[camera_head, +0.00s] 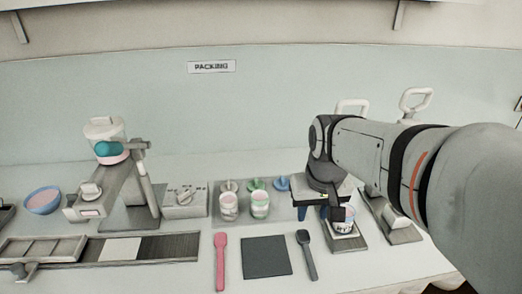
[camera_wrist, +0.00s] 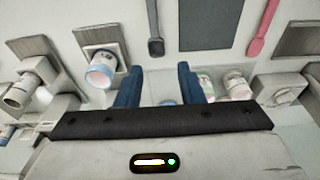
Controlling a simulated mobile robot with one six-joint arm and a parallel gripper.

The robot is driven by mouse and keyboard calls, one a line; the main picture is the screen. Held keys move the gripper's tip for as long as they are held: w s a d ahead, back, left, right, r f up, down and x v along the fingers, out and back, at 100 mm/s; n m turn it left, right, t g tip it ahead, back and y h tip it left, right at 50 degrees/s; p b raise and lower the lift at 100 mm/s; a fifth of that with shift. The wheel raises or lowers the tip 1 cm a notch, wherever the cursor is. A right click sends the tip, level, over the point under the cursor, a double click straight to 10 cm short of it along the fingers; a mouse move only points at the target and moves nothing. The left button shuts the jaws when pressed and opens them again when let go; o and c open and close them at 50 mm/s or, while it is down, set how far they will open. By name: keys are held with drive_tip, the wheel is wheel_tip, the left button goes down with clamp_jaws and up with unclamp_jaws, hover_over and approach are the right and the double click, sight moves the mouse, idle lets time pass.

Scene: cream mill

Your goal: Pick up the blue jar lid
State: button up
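The blue jar lid (camera_head: 282,183) lies on the grey mat, at the right end of a row with a green lid (camera_head: 255,183) and a beige lid (camera_head: 228,185). My gripper (camera_head: 312,212) is to the right of the blue lid in the head view, in front of the presses. In the wrist view my gripper (camera_wrist: 158,82) is open, its two blue fingers apart with nothing held. A small pale blue patch, apparently the lid (camera_wrist: 167,102), shows low between the fingers, mostly hidden by the gripper body.
Two filled jars, a pink-white one (camera_head: 229,208) and a green-white one (camera_head: 260,205), stand in front of the lids. A blue-marked jar (camera_wrist: 102,72) sits on a press base. A pink spatula (camera_head: 220,255), dark square pad (camera_head: 266,257) and dark spatula (camera_head: 306,250) lie nearer.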

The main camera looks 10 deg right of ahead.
drive_tip(key=w+g, duration=0.1)
drive_tip(key=w, duration=1.6)
drive_tip(key=g+b, duration=0.1)
hover_over(283, 178)
wheel_tip(283, 178, down, 6)
drive_tip(key=shift+s+r, duration=0.15)
drive_tip(key=shift+w+f, duration=0.3)
drive_tip(key=shift+f, duration=0.35)
wheel_tip(283, 178, down, 7)
drive_tip(key=shift+r, duration=0.1)
drive_tip(key=shift+c, duration=0.3)
clamp_jaws()
